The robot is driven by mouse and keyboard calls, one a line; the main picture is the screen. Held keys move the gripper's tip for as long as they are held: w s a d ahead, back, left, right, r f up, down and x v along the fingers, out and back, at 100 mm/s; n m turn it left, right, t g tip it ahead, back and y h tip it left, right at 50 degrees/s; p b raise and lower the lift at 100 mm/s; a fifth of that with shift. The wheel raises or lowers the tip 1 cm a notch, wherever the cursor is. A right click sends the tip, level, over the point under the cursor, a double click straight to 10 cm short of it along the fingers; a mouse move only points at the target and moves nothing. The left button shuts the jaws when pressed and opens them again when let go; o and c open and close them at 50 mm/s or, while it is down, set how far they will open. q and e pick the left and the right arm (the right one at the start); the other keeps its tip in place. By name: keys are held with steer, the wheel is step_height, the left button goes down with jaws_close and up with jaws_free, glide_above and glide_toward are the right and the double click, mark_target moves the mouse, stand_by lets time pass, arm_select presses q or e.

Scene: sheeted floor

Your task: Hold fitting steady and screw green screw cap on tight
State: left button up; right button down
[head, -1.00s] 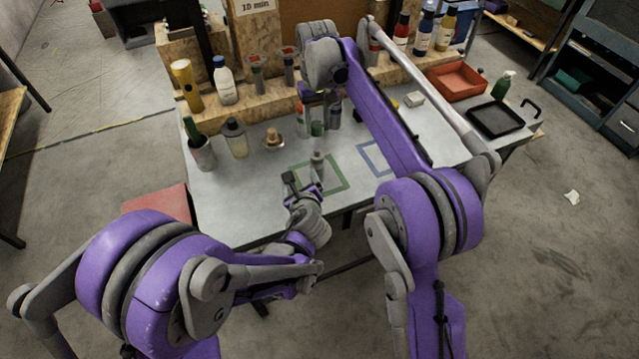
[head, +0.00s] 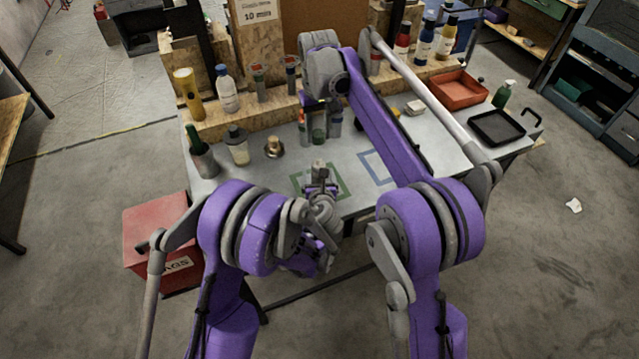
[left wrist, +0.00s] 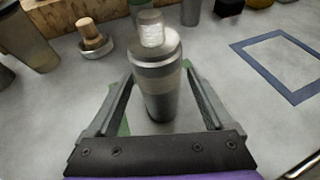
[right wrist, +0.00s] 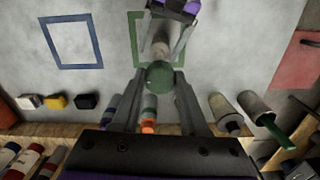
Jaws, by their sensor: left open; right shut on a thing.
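The fitting (left wrist: 158,90) is a grey cylinder with a pale, narrower top, upright on the table at the green square outline (head: 340,187). It also shows in the head view (head: 318,165). My left gripper (left wrist: 158,72) is open, one finger on each side of the fitting; whether they touch it I cannot tell. The green screw cap (right wrist: 160,77) is held between the fingertips of my right gripper (right wrist: 160,73), which is shut on it. In the head view the cap (head: 318,135) is above and behind the fitting, apart from it.
A blue square outline (head: 376,167) lies right of the fitting. A brass-coloured piece on a round base (head: 274,147) and bottles stand at the back left. A red tray (head: 460,90) and black tray (head: 496,128) are at the right. A red box (head: 155,235) is at lower left.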

arm_select(q)
steer(key=shift+x, duration=1.2)
jaws_close()
arm_select(e)
steer(key=c, duration=1.1)
jaws_free()
jaws_close()
